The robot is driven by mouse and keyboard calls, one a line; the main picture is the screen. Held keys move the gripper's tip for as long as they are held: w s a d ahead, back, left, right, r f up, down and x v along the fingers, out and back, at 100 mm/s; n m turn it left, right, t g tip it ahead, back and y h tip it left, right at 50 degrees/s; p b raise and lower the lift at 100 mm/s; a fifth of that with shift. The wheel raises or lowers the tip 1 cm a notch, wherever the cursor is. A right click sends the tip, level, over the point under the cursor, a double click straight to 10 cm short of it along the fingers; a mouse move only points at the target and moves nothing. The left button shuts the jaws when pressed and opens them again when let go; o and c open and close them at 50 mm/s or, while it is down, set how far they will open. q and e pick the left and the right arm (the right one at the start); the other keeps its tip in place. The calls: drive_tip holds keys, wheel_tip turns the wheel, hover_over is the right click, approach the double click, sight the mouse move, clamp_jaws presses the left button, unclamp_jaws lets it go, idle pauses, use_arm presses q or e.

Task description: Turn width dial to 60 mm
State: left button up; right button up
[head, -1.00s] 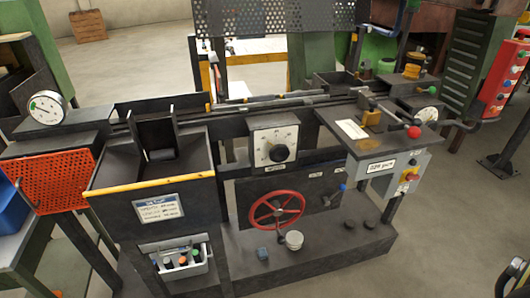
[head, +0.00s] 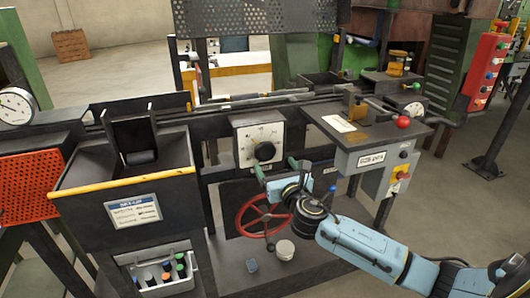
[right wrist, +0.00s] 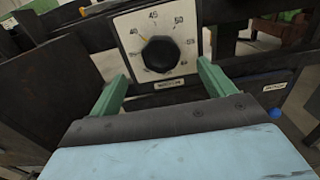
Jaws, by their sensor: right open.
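The width dial is a black round knob (head: 264,151) on a white scale plate (head: 246,132) on the front of the machine. In the right wrist view the knob (right wrist: 161,54) is ahead, and its yellow mark points to the upper left of the scale. Numbers such as 45, 50 and 55 run around the top and right; the exact reading is too small to tell. My right gripper (head: 276,168) is open, its green fingers pointing at the dial from below. Its fingertips (right wrist: 160,76) are spread wider than the knob, short of it and empty. My left gripper is out of view.
A red handwheel (head: 247,222) is below the dial, partly behind my right arm. A set-up card (head: 135,211) is on the hopper at left. A grey control box (head: 371,160) and a red-knobbed lever (head: 403,122) stand at right. A blue knob (right wrist: 276,114) shows lower right.

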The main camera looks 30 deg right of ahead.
sight(266, 152)
drive_tip(key=b+x, duration=0.1)
drive_tip(key=x, duration=0.6)
drive_tip(key=shift+f, duration=0.1)
drive_tip(key=shift+b+x, duration=0.35)
drive_tip(key=shift+x, duration=0.6)
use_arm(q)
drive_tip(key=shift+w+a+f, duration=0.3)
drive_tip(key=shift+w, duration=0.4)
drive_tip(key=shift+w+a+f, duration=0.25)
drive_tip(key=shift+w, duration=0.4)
use_arm(e)
drive_tip(key=shift+w+d, duration=0.1)
drive_tip(key=shift+w, duration=0.5)
drive_tip(key=shift+c, duration=0.3)
drive_tip(key=c, duration=0.9)
